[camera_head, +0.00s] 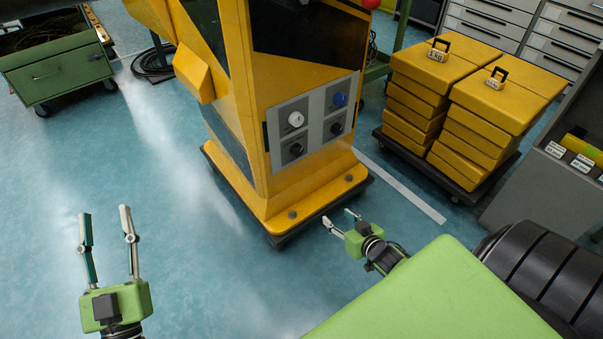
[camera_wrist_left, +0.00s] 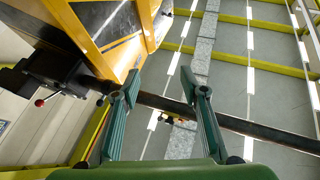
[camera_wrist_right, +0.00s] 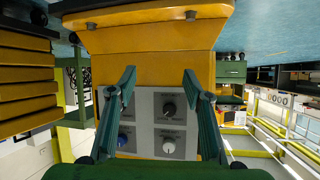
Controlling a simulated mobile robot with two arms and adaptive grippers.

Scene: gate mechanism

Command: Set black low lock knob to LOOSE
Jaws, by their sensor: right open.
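The control panel (camera_head: 317,126) on the yellow machine carries a white knob (camera_head: 295,119), a blue knob (camera_head: 339,99) and two black knobs below them, the left one (camera_head: 296,150) and the right one (camera_head: 335,129). The labels are too small to read. The right wrist view shows the panel upside down, with one black knob (camera_wrist_right: 169,108) between the fingers and the white knob (camera_wrist_right: 168,147) beneath it. My right gripper (camera_head: 339,218) is open and empty, in front of the machine and apart from the knobs. My left gripper (camera_head: 105,213) is open and empty over the floor at left.
The yellow machine (camera_head: 230,110) stands on a dark base. A dolly with stacked yellow weights (camera_head: 440,100) is to its right, and a green cart (camera_head: 60,68) is at the far left. The blue floor between the left gripper and the machine is clear.

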